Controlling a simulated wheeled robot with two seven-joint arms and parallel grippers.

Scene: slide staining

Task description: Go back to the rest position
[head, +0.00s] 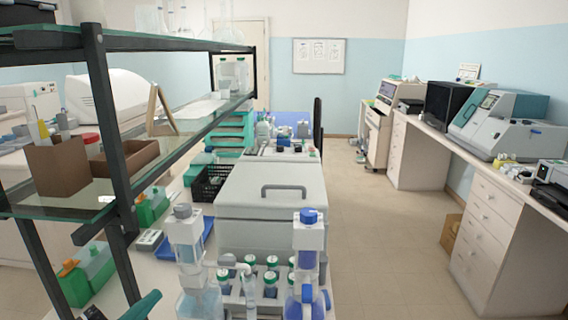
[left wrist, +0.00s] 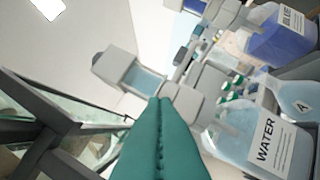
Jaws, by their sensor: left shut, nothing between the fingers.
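My left gripper (head: 142,305) shows at the bottom left edge of the head view as a teal piece, low beside the dark shelf post. In the left wrist view its teal fingers (left wrist: 160,102) lie together, shut, with nothing between them. A bottle labelled WATER (left wrist: 262,140) stands to the right of the fingers, apart from them. A bottle of blue liquid (left wrist: 285,38) is at the upper right. My right gripper is in neither view.
The glass shelf's dark post (head: 110,130) rises near my left arm. A grey-capped bottle (head: 185,240), a blue-capped bottle (head: 308,245) and several green-capped bottles (head: 271,277) stand at the bench front. A large grey box (head: 262,205) is behind them. The floor (head: 385,240) on the right is clear.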

